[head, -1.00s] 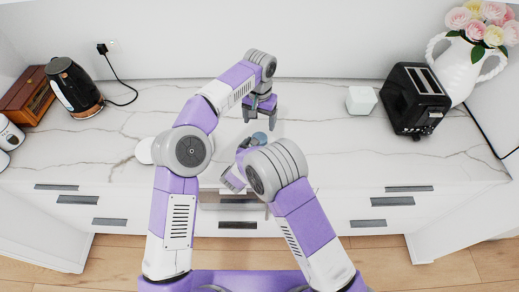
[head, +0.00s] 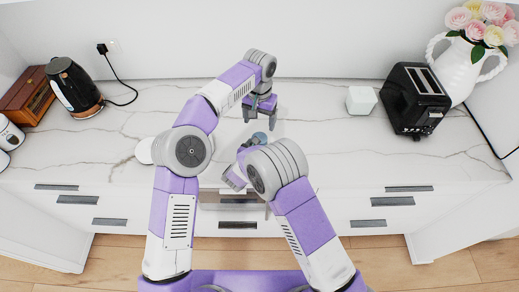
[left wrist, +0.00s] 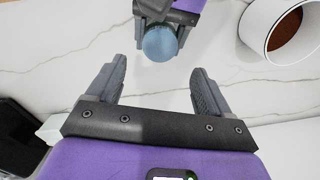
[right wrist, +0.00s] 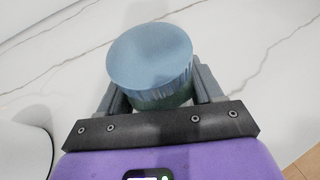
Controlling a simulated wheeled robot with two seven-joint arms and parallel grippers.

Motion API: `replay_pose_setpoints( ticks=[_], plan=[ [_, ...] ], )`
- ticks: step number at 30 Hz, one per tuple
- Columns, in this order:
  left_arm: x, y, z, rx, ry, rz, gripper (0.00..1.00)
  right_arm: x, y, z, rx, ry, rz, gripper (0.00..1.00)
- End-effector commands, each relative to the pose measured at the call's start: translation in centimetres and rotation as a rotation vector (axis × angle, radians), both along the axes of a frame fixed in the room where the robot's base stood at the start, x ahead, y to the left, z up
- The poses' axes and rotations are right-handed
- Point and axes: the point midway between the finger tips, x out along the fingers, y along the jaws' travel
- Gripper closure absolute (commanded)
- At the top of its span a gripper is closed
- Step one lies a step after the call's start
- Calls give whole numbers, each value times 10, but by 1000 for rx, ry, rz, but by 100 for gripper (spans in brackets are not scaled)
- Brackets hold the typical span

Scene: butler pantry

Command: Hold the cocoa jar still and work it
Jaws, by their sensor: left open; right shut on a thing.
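The cocoa jar shows a round blue lid (right wrist: 150,58) with ridged sides in the right wrist view, above a dark greenish body (right wrist: 165,102). My right gripper (right wrist: 158,98) is shut on the jar, one finger on each side, below the lid. In the head view, the lid (head: 260,137) shows as a small blue disc; my right arm hides most of the jar. My left gripper (head: 260,118) is open and empty, just beyond the jar with its fingers pointing down. In the left wrist view, the lid (left wrist: 160,43) lies ahead of my open left fingers (left wrist: 156,85), apart from them.
A white round container (left wrist: 273,45) with brown contents stands left of the jar in the head view (head: 144,151). A white cube (head: 361,100), black toaster (head: 415,98) and flower vase (head: 465,70) stand right. A kettle (head: 73,85) stands left. The marble counter between is clear.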

Motion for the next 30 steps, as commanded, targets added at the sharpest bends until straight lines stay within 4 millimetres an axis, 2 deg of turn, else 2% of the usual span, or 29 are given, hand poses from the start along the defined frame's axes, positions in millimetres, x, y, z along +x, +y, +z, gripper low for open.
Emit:
replay_pose_setpoints(
  ticks=[5, 8, 30],
  plan=[
    [0, 0, -1, 1, 1, 90, 19, 0, 0, 0, 0, 0, 0, 100],
    [1, 1, -2, 4, 0, 230, 19, 0, 0, 0, 0, 0, 0, 100],
    [8, 15, -6, 1, -20, 1762, 19, 0, 0, 0, 0, 0, 0, 100]
  ],
)
